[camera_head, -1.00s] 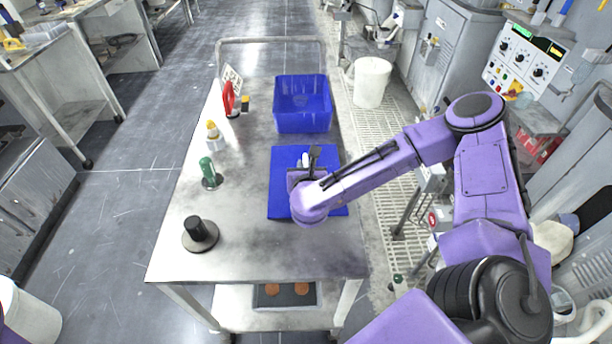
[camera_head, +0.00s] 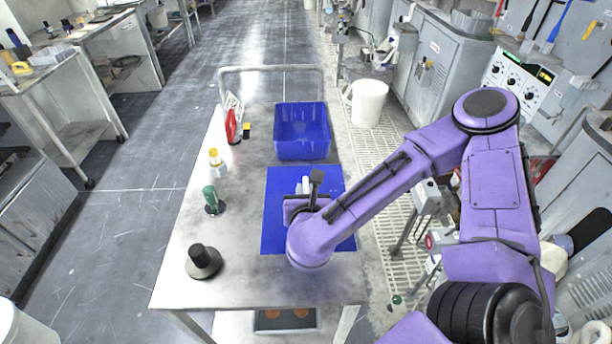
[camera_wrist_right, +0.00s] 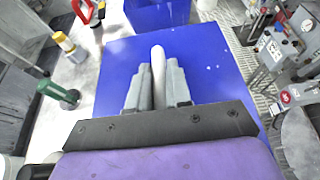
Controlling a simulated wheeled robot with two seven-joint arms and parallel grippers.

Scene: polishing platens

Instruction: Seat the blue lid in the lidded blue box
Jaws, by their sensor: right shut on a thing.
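The blue lid (camera_head: 284,180) is a flat blue square with a white upright handle (camera_head: 305,184). My right gripper (camera_head: 312,192) is shut on this handle. In the right wrist view the two grey fingers (camera_wrist_right: 158,88) sit on either side of the handle (camera_wrist_right: 158,58), and the lid (camera_wrist_right: 215,68) spreads out flat beneath them. The lid appears raised a little above the table. The open blue box (camera_head: 302,151) stands on the table just beyond the lid, with nothing on its rim. Part of the box (camera_wrist_right: 155,16) shows at the top of the wrist view. My left gripper is not seen.
On the metal table (camera_head: 240,270), a red-handled item (camera_head: 231,127), a yellow-topped bottle (camera_head: 216,165), a green-handled tool (camera_head: 211,200) and a black-knobbed piece (camera_head: 203,262) stand left of the lid. A white bucket (camera_head: 368,104) stands off the table's right side.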

